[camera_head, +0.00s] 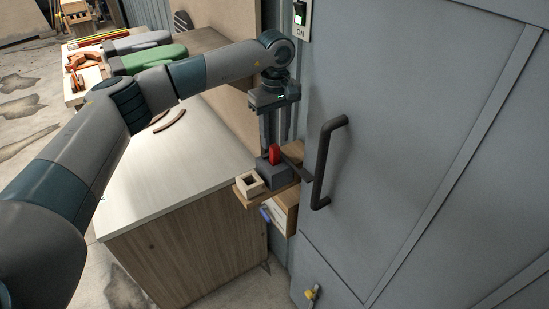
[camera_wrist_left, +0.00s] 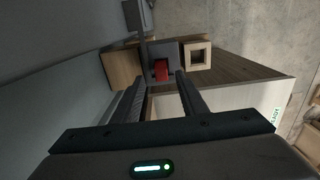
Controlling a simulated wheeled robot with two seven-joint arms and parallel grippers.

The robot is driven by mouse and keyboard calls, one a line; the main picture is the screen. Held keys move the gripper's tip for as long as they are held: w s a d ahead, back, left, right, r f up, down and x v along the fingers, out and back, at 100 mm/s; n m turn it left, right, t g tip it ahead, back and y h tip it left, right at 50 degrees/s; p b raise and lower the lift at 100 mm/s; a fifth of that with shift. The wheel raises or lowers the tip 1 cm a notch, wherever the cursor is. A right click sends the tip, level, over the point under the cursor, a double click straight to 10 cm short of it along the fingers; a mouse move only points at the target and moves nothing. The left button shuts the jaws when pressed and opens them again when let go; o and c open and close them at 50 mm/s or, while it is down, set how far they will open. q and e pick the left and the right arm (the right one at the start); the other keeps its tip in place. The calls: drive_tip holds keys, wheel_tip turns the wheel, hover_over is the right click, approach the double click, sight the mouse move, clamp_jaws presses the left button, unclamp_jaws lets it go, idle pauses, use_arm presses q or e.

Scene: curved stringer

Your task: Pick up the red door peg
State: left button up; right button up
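The red door peg (camera_head: 274,154) stands upright in a dark grey block (camera_head: 273,174) on a small wooden shelf (camera_head: 283,190) beside the grey door. My left gripper (camera_head: 269,146) points down above the block, with its fingertips around the height of the peg's top. In the left wrist view the two fingers (camera_wrist_left: 161,80) are spread apart, and the red peg (camera_wrist_left: 161,70) shows in the gap near their tips. I see no finger closed on it; how far it reaches between them is unclear. My right gripper is in neither view.
A dark door handle (camera_head: 325,160) stands out close to the right of the shelf. A square wooden holder (camera_head: 249,184) sits left of the block. A cabinet with a pale top (camera_head: 190,160) lies to the left. An ON switch (camera_head: 301,14) is on the wall above.

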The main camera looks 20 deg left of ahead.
sight(274, 146)
use_arm(q)
drive_tip(key=shift+s+f+p, duration=0.1)
drive_tip(key=shift+f+p, duration=0.55)
drive_tip(key=shift+p, duration=0.35)
wheel_tip(274, 146, down, 3)
drive_tip(key=shift+r+p, duration=0.15)
drive_tip(key=shift+p, duration=0.8)
drive_tip(key=shift+f, duration=0.6)
clamp_jaws()
